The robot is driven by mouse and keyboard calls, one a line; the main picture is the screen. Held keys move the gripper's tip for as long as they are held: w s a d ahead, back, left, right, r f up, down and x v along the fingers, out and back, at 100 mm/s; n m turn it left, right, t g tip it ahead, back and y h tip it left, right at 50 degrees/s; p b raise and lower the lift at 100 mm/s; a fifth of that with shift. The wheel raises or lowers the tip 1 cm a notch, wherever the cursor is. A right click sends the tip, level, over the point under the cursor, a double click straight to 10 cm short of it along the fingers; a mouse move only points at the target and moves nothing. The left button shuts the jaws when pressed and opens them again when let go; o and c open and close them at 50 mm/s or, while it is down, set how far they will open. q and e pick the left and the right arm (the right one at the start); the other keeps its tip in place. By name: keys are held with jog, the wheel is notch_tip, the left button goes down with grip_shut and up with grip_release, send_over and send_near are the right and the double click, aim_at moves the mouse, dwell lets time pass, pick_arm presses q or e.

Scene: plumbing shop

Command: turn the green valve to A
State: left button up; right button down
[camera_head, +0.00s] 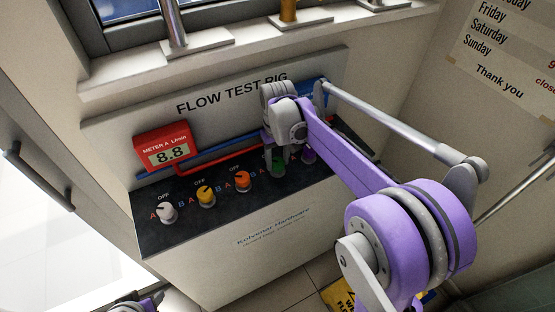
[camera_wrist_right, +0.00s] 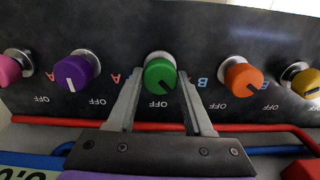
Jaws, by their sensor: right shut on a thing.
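The green valve knob (camera_wrist_right: 160,75) sits on the dark panel between the purple and orange knobs. My right gripper (camera_wrist_right: 160,88) has one finger on each side of it and is shut on it. In the head view the green knob (camera_head: 277,168) is partly covered by my right gripper (camera_head: 275,153). My left gripper (camera_head: 138,304) shows only in part at the bottom edge.
Purple (camera_wrist_right: 77,70), orange (camera_wrist_right: 242,77), yellow (camera_wrist_right: 299,79) and pink (camera_wrist_right: 10,68) knobs share the panel, close beside. A red meter (camera_head: 166,148) reads 8.8, labelled METER A L/min. Red and blue pipes run behind the knobs. A window sill (camera_head: 150,75) is above.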

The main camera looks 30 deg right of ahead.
aim_at(278, 162)
jog(key=shift+n, duration=1.7)
jog(key=shift+c, duration=1.4)
grip_release()
jog(key=shift+r, duration=0.1)
notch_tip(278, 162, up, 11)
